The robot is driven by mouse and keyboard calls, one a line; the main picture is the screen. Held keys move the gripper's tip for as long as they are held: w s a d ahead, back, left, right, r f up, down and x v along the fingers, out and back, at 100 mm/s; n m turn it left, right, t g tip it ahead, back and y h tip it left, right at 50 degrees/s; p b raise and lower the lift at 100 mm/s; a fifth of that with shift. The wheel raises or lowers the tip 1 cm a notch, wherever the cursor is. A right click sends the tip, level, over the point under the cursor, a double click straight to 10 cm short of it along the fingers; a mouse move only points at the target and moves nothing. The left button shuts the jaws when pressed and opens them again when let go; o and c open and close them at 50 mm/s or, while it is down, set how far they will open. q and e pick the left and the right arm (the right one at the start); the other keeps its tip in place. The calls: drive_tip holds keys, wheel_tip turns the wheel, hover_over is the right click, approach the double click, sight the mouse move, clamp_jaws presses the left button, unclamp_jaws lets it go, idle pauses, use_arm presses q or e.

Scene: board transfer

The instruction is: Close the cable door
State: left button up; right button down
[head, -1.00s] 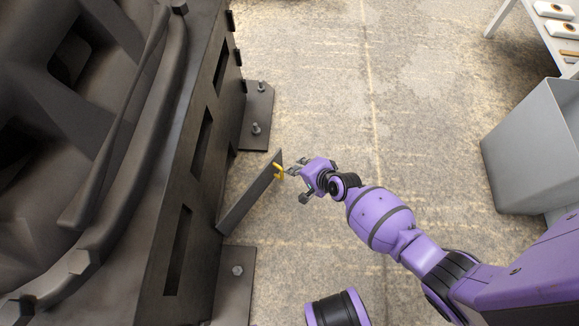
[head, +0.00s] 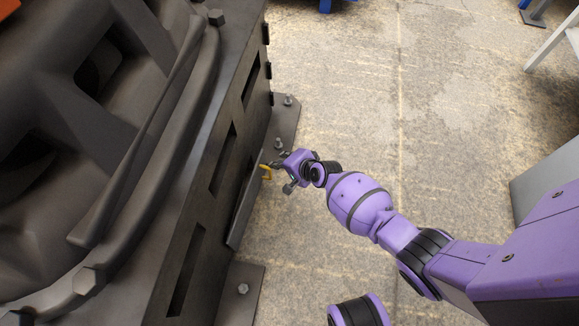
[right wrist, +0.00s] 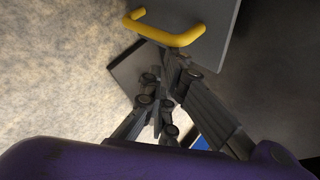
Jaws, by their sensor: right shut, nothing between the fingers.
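The cable door (head: 243,208) is a dark flat panel on the side of the large dark machine. It stands at a small angle to the machine's side, nearly flush with it. Its yellow handle (head: 266,173) faces outward. My right gripper (head: 276,166) is beside the handle, on the outer side of the door. In the right wrist view, the door (right wrist: 218,22) and the yellow handle (right wrist: 168,36) are at the top. The shut, empty fingers (right wrist: 172,66) point toward the door just below the handle; contact cannot be told. My left gripper is out of view.
The machine (head: 205,200) fills the left side, with bolted foot plates (head: 284,120) on the floor. A grey bin (head: 550,180) stands at the right, partly behind my arm. The concrete floor (head: 350,90) between is clear.

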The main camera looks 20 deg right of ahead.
drive_tip(key=shift+w+a+r, duration=0.1)
drive_tip(key=shift+w+a, duration=1)
drive_tip(key=shift+w, duration=0.1)
